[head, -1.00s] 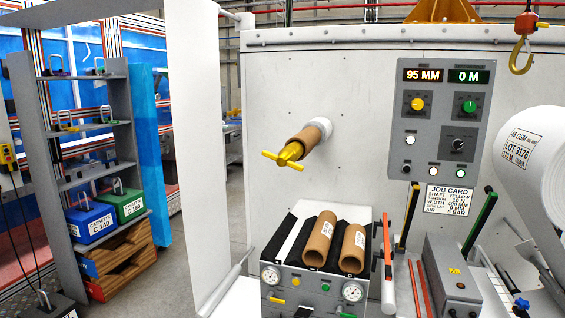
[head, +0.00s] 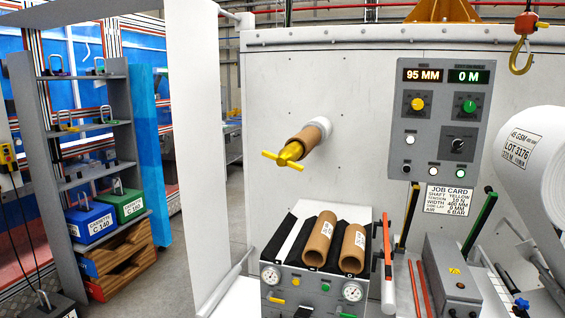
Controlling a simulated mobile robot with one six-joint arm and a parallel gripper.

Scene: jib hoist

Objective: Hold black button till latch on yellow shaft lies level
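The yellow shaft end (head: 290,152) sticks out of a brown core (head: 306,140) on the pale machine wall. Its yellow crossbar latch (head: 270,155) runs slantwise in the picture, left end higher than right. Whether it is truly level is hard to judge from this angle. A dark part (head: 303,312) shows at the bottom edge below the gauges, too cut off to identify. My gripper is not in view.
Two brown cores (head: 320,240) lie on the grey stand (head: 345,210) below the shaft. The panel (head: 440,100) reads 95 MM and 0 M. A white roll (head: 540,140) and hook (head: 521,58) are at right. A shelf rack (head: 45,150) stands left, beside open floor.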

